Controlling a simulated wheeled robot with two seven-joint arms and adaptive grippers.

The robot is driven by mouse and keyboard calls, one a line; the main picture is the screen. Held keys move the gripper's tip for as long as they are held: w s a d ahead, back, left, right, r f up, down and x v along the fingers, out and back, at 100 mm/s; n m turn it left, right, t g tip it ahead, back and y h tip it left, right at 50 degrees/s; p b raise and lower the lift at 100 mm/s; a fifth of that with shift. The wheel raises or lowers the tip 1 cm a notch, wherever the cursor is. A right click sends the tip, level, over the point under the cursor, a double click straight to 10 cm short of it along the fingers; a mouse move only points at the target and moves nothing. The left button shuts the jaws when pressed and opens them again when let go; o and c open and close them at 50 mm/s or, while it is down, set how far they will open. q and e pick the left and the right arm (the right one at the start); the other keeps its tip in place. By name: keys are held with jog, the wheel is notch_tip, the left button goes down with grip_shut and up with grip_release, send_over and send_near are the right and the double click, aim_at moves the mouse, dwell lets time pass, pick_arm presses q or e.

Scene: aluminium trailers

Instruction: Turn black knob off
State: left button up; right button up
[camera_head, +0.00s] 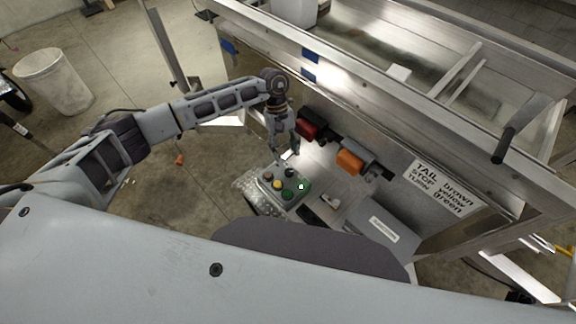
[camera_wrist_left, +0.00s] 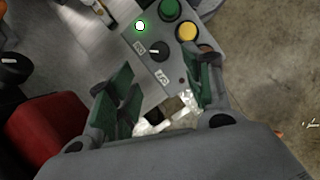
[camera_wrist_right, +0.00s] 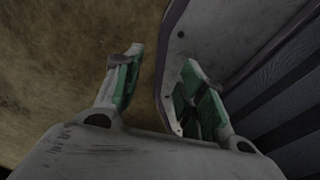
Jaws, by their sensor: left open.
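The black knob (camera_head: 290,172) sits on the top face of a grey control box (camera_head: 268,198). In the left wrist view the knob (camera_wrist_left: 159,51) has a white pointer mark, with a small label on either side, too small to read surely. My left gripper (camera_head: 285,152) is open and empty, pointing down just behind the knob in the head view. In the left wrist view the knob lies beyond the fingertips (camera_wrist_left: 160,80), apart from both. My right gripper (camera_wrist_right: 163,75) is open and empty, seen only in its own wrist view.
The box also carries a lit green button (camera_wrist_left: 140,26), a green button (camera_wrist_left: 170,9) and a yellow button (camera_wrist_left: 187,32). A grey case (camera_head: 380,228) stands to the right.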

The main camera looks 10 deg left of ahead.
aim_at(289, 170)
pick_arm(q)
jog(key=p+x, duration=0.1)
jog(key=x, duration=0.5)
jog(key=shift+f, duration=0.2)
jog(key=shift+s+d+f, duration=0.15)
jog(key=shift+s+f, duration=0.1)
jog(key=shift+f, duration=0.3)
pick_arm(e)
jog(key=shift+s+a+r, duration=0.2)
jog(key=shift+s+r, duration=0.1)
jog(key=shift+r, duration=0.35)
pick_arm(q)
jog(key=c, duration=0.9)
jog(key=shift+c, duration=0.8)
pick_arm(e)
jog(key=shift+a, duration=0.5)
